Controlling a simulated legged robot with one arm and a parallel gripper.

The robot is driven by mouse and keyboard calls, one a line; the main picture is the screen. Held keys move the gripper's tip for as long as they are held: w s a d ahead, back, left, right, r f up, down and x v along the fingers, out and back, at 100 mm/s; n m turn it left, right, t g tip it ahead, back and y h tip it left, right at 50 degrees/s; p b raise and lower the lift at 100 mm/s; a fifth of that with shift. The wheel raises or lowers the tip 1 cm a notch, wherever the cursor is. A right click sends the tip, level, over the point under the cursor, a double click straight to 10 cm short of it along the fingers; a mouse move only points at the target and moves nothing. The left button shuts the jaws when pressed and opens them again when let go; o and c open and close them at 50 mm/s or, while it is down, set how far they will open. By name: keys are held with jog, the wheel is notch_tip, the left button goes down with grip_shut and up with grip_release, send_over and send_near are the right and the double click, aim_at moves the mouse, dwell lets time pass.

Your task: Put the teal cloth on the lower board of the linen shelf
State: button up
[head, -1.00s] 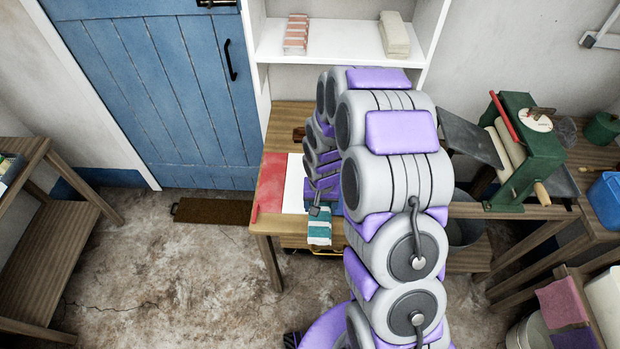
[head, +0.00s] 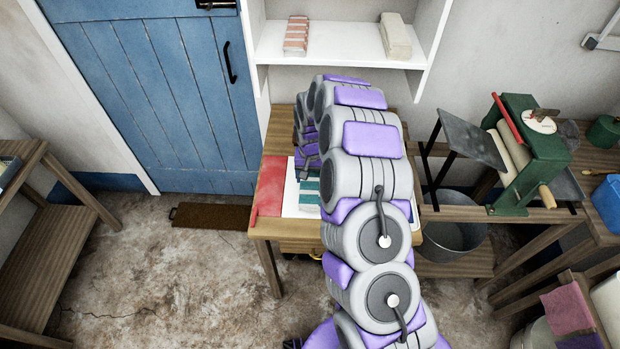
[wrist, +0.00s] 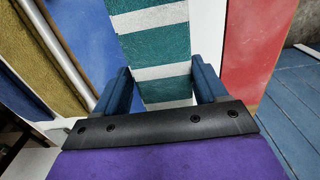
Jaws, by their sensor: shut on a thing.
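The teal cloth, with white stripes, shows partly in the head view (head: 311,186) and fills the top middle of the wrist view (wrist: 155,45). My gripper (wrist: 160,88) is shut on it, with one blue finger at each side. In the head view my gripper (head: 306,173) is mostly hidden by my arm. The cloth appears over the white patch of the table; its height above it is unclear. The white shelf (head: 350,50) stands behind the table. One board shows, bearing a folded coral-striped cloth (head: 296,36) and a cream one (head: 395,36).
The wooden table has red (head: 270,185), white, blue and yellow painted areas. A green mangle (head: 530,150) stands on the right, with a metal tub (head: 450,240) below left. A blue door (head: 150,90) is at the back left. A brown mat (head: 212,216) lies before it.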

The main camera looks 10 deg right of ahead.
jog(key=shift+w+f, duration=0.1)
jog(key=shift+w, duration=0.55)
jog(key=shift+w+f+b, duration=0.1)
jog(key=shift+f+b, duration=0.3)
jog(key=shift+f, duration=1.15)
jog(key=shift+f, duration=0.1)
jog(key=o, duration=1.1)
jog(key=shift+c, duration=0.2)
jog(key=shift+b, duration=0.35)
